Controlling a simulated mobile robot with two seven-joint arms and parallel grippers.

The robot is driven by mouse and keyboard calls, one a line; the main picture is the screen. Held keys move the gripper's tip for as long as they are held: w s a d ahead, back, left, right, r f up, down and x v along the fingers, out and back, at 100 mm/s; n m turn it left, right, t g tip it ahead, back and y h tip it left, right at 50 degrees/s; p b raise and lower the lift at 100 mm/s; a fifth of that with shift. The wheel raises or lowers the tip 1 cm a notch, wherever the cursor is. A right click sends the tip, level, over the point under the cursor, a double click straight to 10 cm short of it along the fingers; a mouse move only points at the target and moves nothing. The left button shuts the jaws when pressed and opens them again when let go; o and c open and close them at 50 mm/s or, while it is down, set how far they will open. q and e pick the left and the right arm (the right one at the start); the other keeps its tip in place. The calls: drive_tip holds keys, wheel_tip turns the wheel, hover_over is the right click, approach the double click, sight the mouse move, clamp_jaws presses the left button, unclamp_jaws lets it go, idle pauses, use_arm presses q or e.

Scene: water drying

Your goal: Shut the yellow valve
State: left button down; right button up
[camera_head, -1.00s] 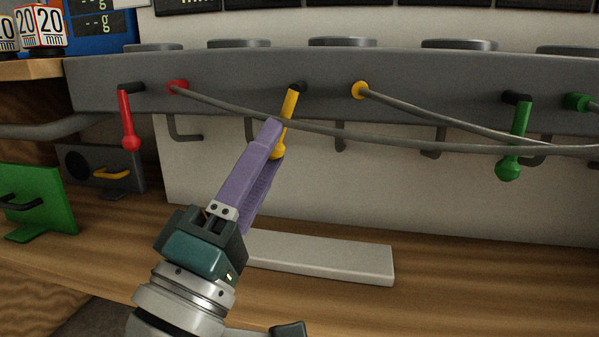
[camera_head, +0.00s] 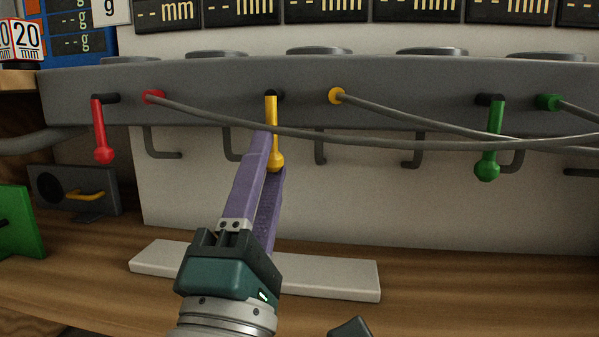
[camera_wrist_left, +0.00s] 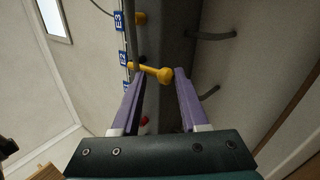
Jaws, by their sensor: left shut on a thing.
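The yellow valve (camera_head: 272,125) is a lever with a round knob on the front of a long grey pipe bar (camera_head: 400,80). Its lever hangs nearly straight down. My left gripper (camera_head: 269,152) reaches up from below, with its purple fingers on either side of the lever near the knob, shut on it. The left wrist view also shows the yellow lever (camera_wrist_left: 152,71) between the fingertips (camera_wrist_left: 158,73). The near finger hides part of the lever.
A red lever (camera_head: 100,130) hangs to the left and a green lever (camera_head: 493,140) to the right. Grey hoses run from the red plug (camera_head: 153,97) and yellow plug (camera_head: 337,96), one passing by the yellow lever. A white bar (camera_head: 330,278) lies on the wooden table.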

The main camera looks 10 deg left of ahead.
use_arm(q)
drive_tip(key=shift+r, duration=0.1)
drive_tip(key=c, duration=0.9)
unclamp_jaws()
drive_tip(key=o, duration=0.5)
drive_tip(key=shift+w, duration=0.15)
drive_tip(key=p+v, duration=0.1)
drive_tip(key=v, duration=0.9)
